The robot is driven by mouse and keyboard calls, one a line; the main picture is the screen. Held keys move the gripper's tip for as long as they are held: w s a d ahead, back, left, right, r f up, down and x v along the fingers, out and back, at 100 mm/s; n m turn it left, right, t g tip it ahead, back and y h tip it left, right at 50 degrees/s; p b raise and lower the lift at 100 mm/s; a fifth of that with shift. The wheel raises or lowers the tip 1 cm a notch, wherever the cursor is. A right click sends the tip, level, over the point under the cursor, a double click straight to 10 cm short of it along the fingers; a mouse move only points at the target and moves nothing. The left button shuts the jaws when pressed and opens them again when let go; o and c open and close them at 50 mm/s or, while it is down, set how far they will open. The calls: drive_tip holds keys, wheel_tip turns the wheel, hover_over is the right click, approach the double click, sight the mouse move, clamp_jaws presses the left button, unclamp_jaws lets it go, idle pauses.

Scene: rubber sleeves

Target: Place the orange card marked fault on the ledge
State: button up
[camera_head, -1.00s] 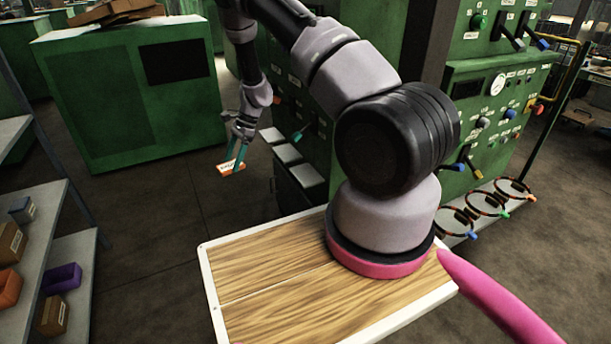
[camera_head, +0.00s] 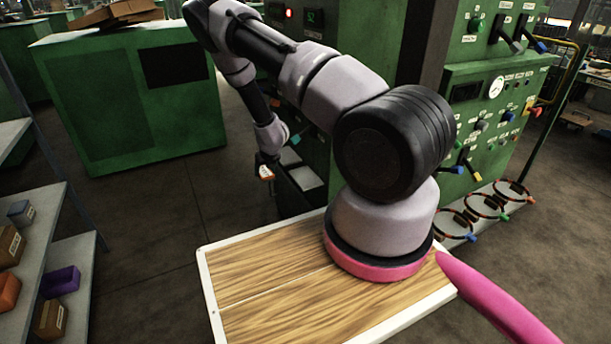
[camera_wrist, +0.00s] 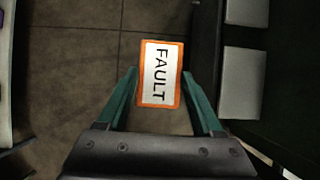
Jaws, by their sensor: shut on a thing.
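The orange card marked FAULT (camera_wrist: 161,73) has an orange border around a white face with black letters. My gripper (camera_wrist: 160,76) is shut on it, with a teal finger at each side edge of the card. In the head view the card (camera_head: 266,173) is small, held at the end of my gripper (camera_head: 265,161) in front of the green machine, above the floor. Light grey flat steps (camera_head: 306,177) lie just right of it, low on the machine's side; in the wrist view grey pads (camera_wrist: 242,82) lie right of the card, apart from it. I cannot tell which surface is the ledge.
A grey strip along the machine's foot (camera_head: 490,203) holds several ringed hoops. Shelves with small boxes (camera_head: 60,282) stand at the left. A green cabinet (camera_head: 125,100) stands behind. The floor (camera_head: 165,210) between shelves and machine is clear.

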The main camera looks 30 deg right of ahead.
hover_over(304, 176)
drive_tip(key=s, duration=0.2)
drive_tip(key=shift+a+f, duration=0.25)
drive_tip(key=shift+f, duration=0.9)
wheel_tip(304, 176, down, 4)
drive_tip(key=shift+d+f, duration=0.1)
drive_tip(key=shift+f, duration=0.05)
drive_tip(key=shift+d+f, duration=0.15)
drive_tip(key=shift+f, duration=0.05)
drive_tip(key=shift+f, duration=0.15)
drive_tip(key=o, duration=1.1)
drive_tip(key=shift+w, duration=0.1)
